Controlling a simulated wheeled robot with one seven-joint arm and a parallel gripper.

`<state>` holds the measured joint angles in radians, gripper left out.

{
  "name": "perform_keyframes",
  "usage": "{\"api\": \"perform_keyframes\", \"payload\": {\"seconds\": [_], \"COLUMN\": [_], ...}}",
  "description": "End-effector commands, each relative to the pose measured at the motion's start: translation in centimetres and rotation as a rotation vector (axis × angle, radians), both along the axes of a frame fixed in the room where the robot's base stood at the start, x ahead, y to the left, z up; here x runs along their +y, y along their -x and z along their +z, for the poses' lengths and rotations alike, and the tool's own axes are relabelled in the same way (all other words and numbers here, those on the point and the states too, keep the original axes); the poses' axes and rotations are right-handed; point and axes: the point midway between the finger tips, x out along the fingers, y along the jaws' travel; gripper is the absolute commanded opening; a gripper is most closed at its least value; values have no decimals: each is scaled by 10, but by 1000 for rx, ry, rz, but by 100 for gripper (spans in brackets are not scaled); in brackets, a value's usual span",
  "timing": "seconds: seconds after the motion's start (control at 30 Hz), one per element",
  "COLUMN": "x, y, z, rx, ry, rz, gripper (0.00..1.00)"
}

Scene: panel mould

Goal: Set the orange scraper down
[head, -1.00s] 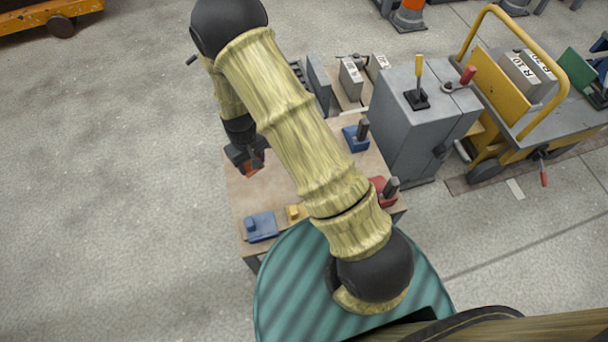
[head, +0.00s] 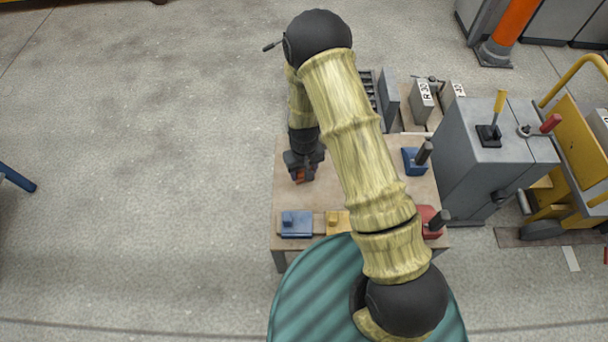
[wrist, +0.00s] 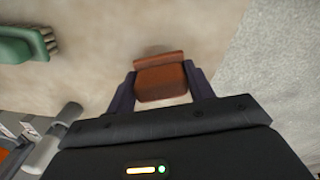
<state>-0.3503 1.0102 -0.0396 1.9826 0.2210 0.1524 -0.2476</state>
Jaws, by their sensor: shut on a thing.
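The orange scraper (wrist: 160,82) is between the two dark fingers of my gripper (wrist: 161,90) in the wrist view. The gripper is shut on it. In the head view, my gripper (head: 303,165) is over the left part of the brown worktable (head: 318,195), and a small bit of the scraper (head: 300,176) shows below the jaws. The arm and jaws hide most of it there. I cannot tell whether the scraper touches the tabletop or hangs just above it.
A blue block (head: 296,229) and a yellow block (head: 337,222) lie at the table's near edge. A blue tool (head: 412,161) and a red one (head: 430,220) are to the right. A grey cabinet (head: 470,165) stands beside the table. Bare tabletop surrounds my gripper.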

Motion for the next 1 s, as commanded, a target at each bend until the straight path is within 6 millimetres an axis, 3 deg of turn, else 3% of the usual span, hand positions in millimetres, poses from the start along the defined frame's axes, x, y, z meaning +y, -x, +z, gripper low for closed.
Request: {"api": "perform_keyframes", "payload": {"seconds": [0.03, 0.17, 0.57, 0.6, 0.7, 1.0], "x": [0, 0, 0, 0, 0, 0], "y": [1, 1, 0, 0, 0, 0], "z": [-12, -28, -31, -31, -31, -30], "rx": [2, 3, 1, 1, 1, 1], "ry": [1, 0, 0, 0, 0, 0], "rz": [0, -1, 0, 0, 0, 0], "gripper": [31, 31, 31, 54, 74, 74]}}
